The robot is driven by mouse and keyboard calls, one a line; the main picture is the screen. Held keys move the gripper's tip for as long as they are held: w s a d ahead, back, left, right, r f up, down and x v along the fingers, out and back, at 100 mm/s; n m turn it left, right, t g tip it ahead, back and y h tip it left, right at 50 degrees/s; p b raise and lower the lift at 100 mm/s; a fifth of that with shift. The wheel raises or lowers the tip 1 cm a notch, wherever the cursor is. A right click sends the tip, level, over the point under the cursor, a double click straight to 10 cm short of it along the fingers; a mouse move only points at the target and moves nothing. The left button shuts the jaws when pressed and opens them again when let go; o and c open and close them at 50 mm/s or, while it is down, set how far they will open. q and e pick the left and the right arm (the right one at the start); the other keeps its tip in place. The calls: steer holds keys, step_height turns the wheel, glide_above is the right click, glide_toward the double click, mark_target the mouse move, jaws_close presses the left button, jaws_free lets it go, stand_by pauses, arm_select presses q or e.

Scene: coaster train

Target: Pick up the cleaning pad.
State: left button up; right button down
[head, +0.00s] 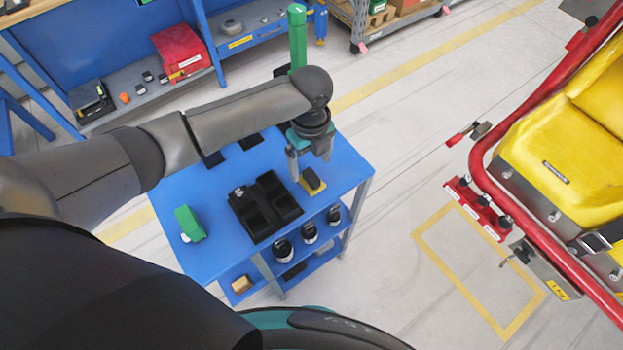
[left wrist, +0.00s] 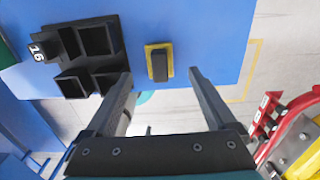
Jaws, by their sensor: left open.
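The cleaning pad appears to be the small black block on a yellow base (head: 312,181) near the right edge of the blue table (head: 214,255). In the left wrist view, the pad (left wrist: 161,66) lies flat, its long side running up and down the picture. My left gripper (head: 310,162) points down over that part of the table. Its fingers are spread and empty, and in the left wrist view the pad shows between and just beyond the fingertips (left wrist: 160,76). I cannot tell the exact height gap. My right gripper is not in view.
A black compartment tray (head: 262,228) stands left of the pad. A green block (head: 188,222) sits at the table's left. Black round parts (head: 283,250) stand on the shelf below.

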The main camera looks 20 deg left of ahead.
mark_target(311, 176)
arm_select(q)
steer(key=shift+f, duration=0.65)
step_height(311, 176, down, 4)
steer(key=shift+s+d+r+b, duration=0.1)
steer(key=shift+s+r+b, duration=0.1)
steer(key=shift+b, duration=0.15)
steer(key=shift+w+f, duration=0.1)
steer(key=shift+f, duration=0.25)
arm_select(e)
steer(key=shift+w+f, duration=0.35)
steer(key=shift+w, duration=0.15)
arm_select(q)
steer(key=shift+c, duration=0.2)
steer(key=shift+r, duration=0.1)
jaws_close()
